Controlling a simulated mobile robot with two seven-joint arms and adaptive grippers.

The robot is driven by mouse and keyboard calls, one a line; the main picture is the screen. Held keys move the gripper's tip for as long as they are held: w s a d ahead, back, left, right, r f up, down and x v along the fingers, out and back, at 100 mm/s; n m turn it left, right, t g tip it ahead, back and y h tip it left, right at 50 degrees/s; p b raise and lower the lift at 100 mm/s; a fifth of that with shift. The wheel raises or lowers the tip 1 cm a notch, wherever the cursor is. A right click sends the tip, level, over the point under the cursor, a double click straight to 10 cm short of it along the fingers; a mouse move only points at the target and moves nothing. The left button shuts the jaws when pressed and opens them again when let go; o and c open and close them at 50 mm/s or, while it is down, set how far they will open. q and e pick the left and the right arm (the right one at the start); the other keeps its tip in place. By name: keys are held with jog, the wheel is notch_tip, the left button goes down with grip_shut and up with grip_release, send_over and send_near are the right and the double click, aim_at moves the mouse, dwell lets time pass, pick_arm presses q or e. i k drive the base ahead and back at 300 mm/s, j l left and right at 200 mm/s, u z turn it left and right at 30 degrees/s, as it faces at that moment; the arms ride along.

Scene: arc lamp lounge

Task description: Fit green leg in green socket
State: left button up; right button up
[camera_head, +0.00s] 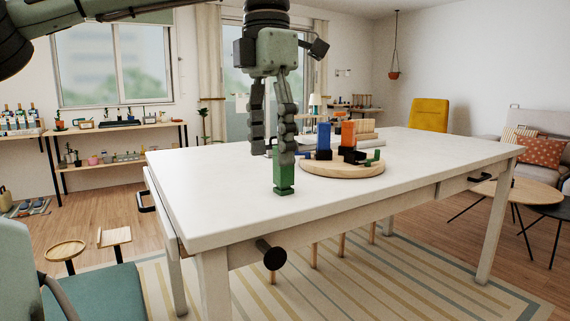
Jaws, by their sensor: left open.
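The green leg (284,178) stands upright on the white table, left of a round wooden board (342,171). My left gripper (271,154) points down with its fingers apart. One finger is in front of the leg's upper part or against it; I cannot tell whether they touch. The other finger hangs to the left, apart from the leg. A blue leg (324,137) and an orange leg (348,134) stand upright in dark sockets on the board. A small green part (376,155), which looks like the green socket, is at the board's right side. My right gripper is out of view.
The white table (230,211) has clear room left of the leg and along its front. A light wooden block (360,126) lies behind the board. A yellow chair (429,115) stands beyond the table, and a teal chair (95,292) at front left.

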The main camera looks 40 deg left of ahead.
aim_at(342, 163)
jog(key=i+j, duration=0.8)
jog(key=j, duration=0.2)
